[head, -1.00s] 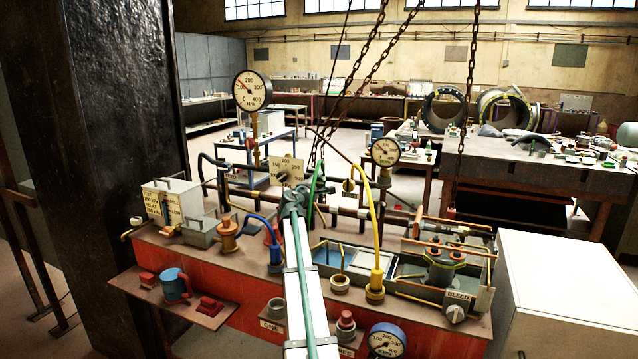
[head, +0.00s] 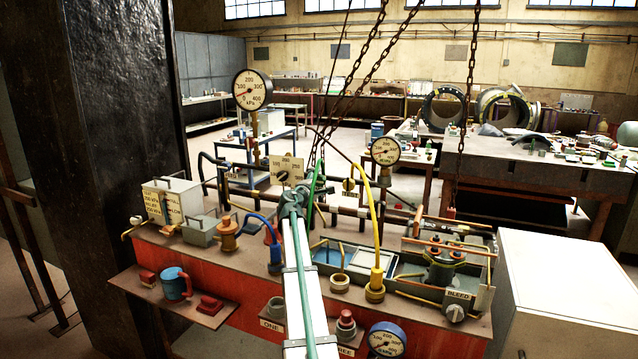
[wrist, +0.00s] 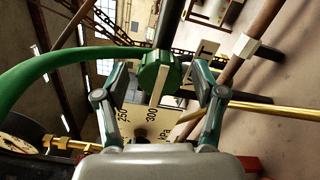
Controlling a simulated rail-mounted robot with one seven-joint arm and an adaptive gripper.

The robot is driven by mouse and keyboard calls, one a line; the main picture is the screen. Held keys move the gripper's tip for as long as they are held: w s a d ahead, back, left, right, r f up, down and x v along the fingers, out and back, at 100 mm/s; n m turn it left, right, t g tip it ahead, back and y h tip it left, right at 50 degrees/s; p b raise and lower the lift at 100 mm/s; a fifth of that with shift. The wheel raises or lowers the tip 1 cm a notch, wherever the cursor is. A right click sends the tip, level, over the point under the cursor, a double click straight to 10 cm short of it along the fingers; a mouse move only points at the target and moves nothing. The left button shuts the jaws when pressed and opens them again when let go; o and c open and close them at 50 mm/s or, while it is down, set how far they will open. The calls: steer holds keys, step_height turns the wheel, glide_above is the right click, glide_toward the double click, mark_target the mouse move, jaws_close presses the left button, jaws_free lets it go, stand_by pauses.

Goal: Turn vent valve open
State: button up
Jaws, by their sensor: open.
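In the wrist view a green knob (wrist: 152,77) with a cream bar across it sits at the end of a dark pipe. It appears to be the vent valve; no readable label confirms this. My gripper (wrist: 160,72) is open, one finger on each side of the knob, with visible gaps; contact cannot be told. In the head view my gripper (head: 293,197) is above the middle of the red bench, and my arm and gripper hide the knob. A large pressure gauge (head: 252,90) stands behind at the left, its red needle pointing low left.
A cream dial plate (head: 287,168) with a black knob is close behind my gripper. A green hose (wrist: 60,65) curves past the left finger. A yellow hose (head: 377,220), a blue hose (head: 258,220) and a smaller gauge (head: 385,151) stand nearby. Chains hang behind.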

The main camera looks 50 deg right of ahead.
steer(key=v, duration=1.1)
steer(key=shift+a, duration=0.25)
